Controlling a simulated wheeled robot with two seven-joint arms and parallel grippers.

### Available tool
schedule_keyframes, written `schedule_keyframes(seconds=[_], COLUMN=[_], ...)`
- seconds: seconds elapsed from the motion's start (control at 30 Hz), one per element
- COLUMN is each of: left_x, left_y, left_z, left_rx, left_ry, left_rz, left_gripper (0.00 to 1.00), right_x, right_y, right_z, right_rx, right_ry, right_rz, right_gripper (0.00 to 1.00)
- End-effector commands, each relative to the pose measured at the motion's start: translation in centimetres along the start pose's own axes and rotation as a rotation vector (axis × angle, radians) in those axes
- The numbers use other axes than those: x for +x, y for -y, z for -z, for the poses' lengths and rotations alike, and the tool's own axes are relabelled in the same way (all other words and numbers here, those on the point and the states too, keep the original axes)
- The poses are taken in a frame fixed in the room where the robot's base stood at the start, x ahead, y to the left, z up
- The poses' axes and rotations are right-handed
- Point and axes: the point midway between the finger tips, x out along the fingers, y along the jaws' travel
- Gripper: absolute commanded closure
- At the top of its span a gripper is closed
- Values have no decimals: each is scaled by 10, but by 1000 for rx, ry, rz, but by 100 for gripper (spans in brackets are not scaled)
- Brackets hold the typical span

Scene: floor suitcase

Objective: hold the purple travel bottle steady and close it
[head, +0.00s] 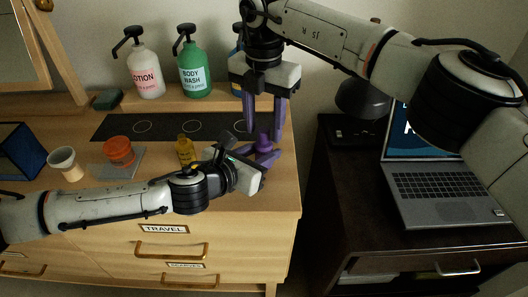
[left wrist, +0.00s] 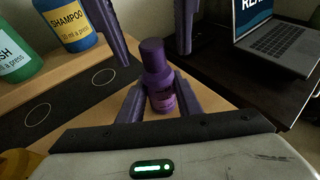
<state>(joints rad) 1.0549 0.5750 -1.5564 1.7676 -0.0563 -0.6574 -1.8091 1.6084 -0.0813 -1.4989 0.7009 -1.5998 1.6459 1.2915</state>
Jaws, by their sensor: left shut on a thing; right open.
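The purple travel bottle (head: 263,141) stands upright near the right end of the wooden dresser top. In the left wrist view the bottle (left wrist: 160,92) shows a label and a rounded purple cap (left wrist: 152,47) on top. I cannot tell whether the cap is tight. My left gripper (head: 263,155) is shut on the bottle's body from the front, one finger on each side. My right gripper (head: 264,131) points down from above, open. Its fingers are on either side of the cap and look apart from it; they also show at the top of the left wrist view.
Lotion (head: 147,73) and green body wash (head: 194,70) pumps stand behind a black mat (head: 160,127) with ring marks. A blue shampoo bottle (left wrist: 70,25) is partly hidden. A small yellow bottle (head: 185,150) is close to my left arm. A laptop (head: 440,188) sits on the dark desk.

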Motion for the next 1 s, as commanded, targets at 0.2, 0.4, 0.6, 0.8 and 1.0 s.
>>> schedule_keyframes(seconds=[0.2,0.4,0.6,0.8,1.0], left_x=[0,0,0,0,0], left_y=[0,0,0,0,0], left_z=[0,0,0,0,0], left_rx=[0,0,0,0,0], left_ry=[0,0,0,0,0], left_rz=[0,1,1,1,1], left_gripper=[100,100,100,100,62], right_x=[-45,-85,-107,-111,-110], right_y=[-1,-1,-1,0,0], right_z=[0,0,1,1,0], right_rx=[0,2,0,0,0], right_ry=[3,2,0,-1,-1], right_rz=[-4,-3,-2,-2,-1], right_gripper=[58,58,58,58,58])
